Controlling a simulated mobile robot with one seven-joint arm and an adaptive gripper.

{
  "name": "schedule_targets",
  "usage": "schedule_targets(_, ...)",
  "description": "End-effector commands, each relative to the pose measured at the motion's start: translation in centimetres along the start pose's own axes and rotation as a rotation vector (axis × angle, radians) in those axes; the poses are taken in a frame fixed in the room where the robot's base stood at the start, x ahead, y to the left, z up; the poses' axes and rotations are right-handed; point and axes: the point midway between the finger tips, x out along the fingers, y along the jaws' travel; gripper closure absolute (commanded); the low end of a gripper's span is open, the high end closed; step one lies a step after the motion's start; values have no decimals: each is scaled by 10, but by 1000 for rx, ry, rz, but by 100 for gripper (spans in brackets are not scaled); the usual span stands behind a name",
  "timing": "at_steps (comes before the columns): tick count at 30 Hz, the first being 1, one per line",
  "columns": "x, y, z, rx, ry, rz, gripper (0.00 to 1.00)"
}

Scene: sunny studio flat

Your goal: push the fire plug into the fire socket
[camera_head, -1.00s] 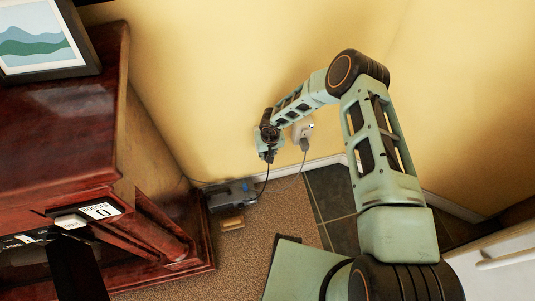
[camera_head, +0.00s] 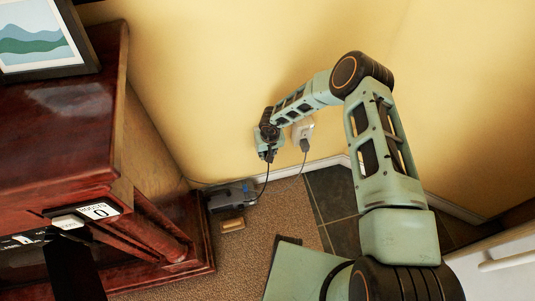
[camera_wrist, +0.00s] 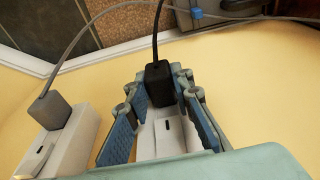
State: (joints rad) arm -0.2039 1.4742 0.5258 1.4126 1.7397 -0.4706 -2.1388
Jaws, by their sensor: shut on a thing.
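My gripper (camera_wrist: 157,88) is shut on a black plug (camera_wrist: 158,78), with a finger on either side of it. A black cord runs from the plug's far end. A white socket (camera_wrist: 168,136) on the yellow wall lies right by the plug, between the fingers. The plug's end meets or overlaps the socket in the wrist view; I cannot tell whether it is seated or how big any gap is. In the head view my gripper (camera_head: 268,147) is against the wall and hides most of this socket.
A second white socket (camera_wrist: 68,146) beside it holds a grey plug (camera_wrist: 47,110) with a grey cord. A grey box (camera_head: 231,195) and a small tan block (camera_head: 232,223) lie on the carpet below. A dark red wooden cabinet (camera_head: 60,130) stands at the left.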

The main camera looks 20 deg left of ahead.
Motion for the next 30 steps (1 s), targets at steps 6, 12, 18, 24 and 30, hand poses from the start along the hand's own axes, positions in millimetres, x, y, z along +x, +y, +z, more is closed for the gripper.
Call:
schedule_targets(6,-2,-1,-6,-1,10,-3,100)
schedule_targets(12,-2,-1,-8,-1,13,-4,100)
schedule_targets(18,-2,-1,-6,-1,11,-3,61)
schedule_targets(24,-1,-1,-4,0,7,-2,58)
schedule_targets(30,-1,0,-3,0,5,-2,41)
